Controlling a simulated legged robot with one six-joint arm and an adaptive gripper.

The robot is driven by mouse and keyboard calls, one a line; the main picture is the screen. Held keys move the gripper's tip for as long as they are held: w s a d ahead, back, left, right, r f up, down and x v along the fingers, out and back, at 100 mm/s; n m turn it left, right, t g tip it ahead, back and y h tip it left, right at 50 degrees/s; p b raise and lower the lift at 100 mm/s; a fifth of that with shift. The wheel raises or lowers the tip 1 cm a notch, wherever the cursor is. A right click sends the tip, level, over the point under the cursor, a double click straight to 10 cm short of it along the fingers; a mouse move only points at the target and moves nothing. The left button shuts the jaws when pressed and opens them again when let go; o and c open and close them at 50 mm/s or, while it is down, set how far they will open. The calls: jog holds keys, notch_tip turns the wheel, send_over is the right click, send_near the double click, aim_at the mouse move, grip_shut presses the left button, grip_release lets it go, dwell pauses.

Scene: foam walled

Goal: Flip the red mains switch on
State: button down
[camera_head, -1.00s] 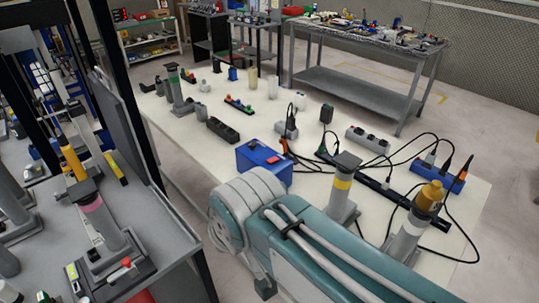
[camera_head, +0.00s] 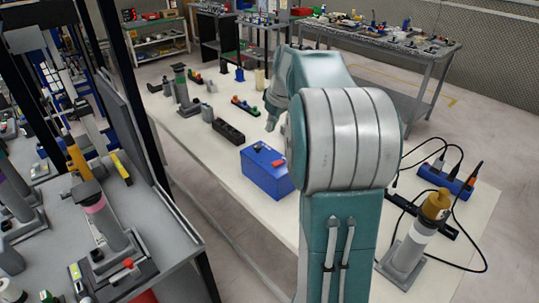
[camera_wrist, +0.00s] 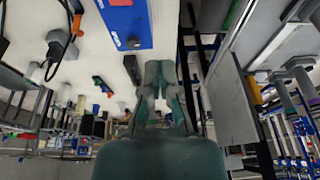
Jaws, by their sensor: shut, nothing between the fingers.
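Whether the switch is on or off is too small to tell. The box also shows at the top of the wrist view (camera_wrist: 126,28), with the red switch (camera_wrist: 120,3) at the picture edge. My gripper (camera_head: 271,124) is just beyond the box in the head view, apart from it and partly hidden by my arm. In the wrist view its fingers (camera_wrist: 160,66) are together and empty, below and right of the box.
A black block (camera_head: 228,132) and a strip with coloured buttons (camera_head: 246,106) lie on the white table (camera_head: 215,170) beyond the box. A blue socket strip (camera_head: 455,180) with cables lies at right. A grey workbench (camera_head: 175,240) stands at left. My arm hides the table's middle.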

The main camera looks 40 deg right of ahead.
send_over(275, 163)
jog(key=s+d, duration=0.2)
jog(key=s, duration=0.1)
notch_tip(275, 163, down, 3)
jog(key=shift+s+a, duration=0.2)
jog(key=shift+a, duration=0.15)
jog(key=shift+f, duration=0.2)
jog(key=x, duration=0.8)
jog(key=s+x, duration=0.1)
jog(key=x, duration=0.4)
jog(key=shift+a+f, duration=0.15)
jog(key=shift+a, duration=0.05)
jog(key=shift+f, duration=0.3)
